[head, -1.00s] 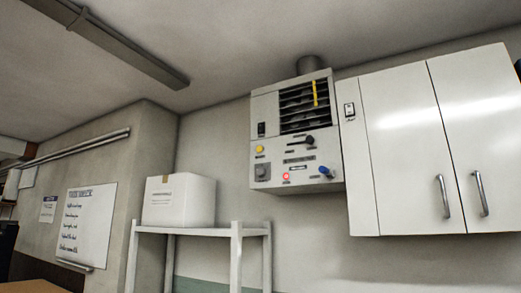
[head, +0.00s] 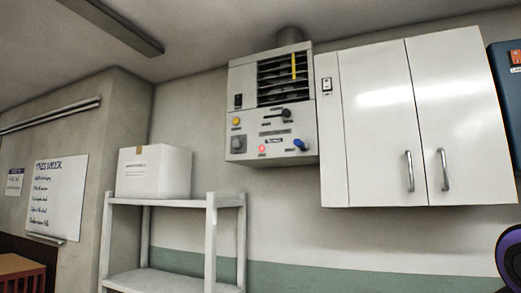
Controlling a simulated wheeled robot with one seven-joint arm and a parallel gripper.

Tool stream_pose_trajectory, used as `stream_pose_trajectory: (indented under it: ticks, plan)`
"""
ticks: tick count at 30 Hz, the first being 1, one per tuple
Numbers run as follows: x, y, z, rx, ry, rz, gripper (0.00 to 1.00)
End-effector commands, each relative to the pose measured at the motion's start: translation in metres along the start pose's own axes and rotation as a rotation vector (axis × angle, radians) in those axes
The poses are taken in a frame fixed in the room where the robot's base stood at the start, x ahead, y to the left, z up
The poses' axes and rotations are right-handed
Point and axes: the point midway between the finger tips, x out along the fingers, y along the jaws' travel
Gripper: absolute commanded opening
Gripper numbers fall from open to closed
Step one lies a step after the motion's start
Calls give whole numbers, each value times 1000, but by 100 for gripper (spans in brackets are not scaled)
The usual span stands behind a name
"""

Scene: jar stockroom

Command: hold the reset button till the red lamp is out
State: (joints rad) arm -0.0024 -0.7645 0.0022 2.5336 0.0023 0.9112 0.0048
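A grey wall heater unit (head: 270,98) hangs on the back wall, left of the white cabinet. A small red lamp (head: 262,149) glows low on its front panel. The panel also has a yellow button (head: 236,122), a grey round knob (head: 236,143), a blue knob (head: 299,144) and a dark lever (head: 284,113). The labels are too small to read, so I cannot tell which control is the reset button. A yellow strip (head: 293,66) hangs over the dark louvres. My gripper is not in view.
White cabinet doors (head: 378,120) hang right of the unit, with a blue box (head: 506,95) beyond. A shelf rack (head: 211,245) bearing a white carton (head: 153,171) stands below left. A dark purple-rimmed round part shows at the lower right edge. Bare wall lies under the unit.

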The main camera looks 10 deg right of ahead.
Motion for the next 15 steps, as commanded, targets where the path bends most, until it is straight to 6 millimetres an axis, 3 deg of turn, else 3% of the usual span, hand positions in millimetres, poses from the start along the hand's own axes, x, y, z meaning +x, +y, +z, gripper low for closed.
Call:
stream_pose_trajectory:
  ticks: [8, 11, 15]
  plan:
    - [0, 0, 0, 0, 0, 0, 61]
    - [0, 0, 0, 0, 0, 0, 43]
    - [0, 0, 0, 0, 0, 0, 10]
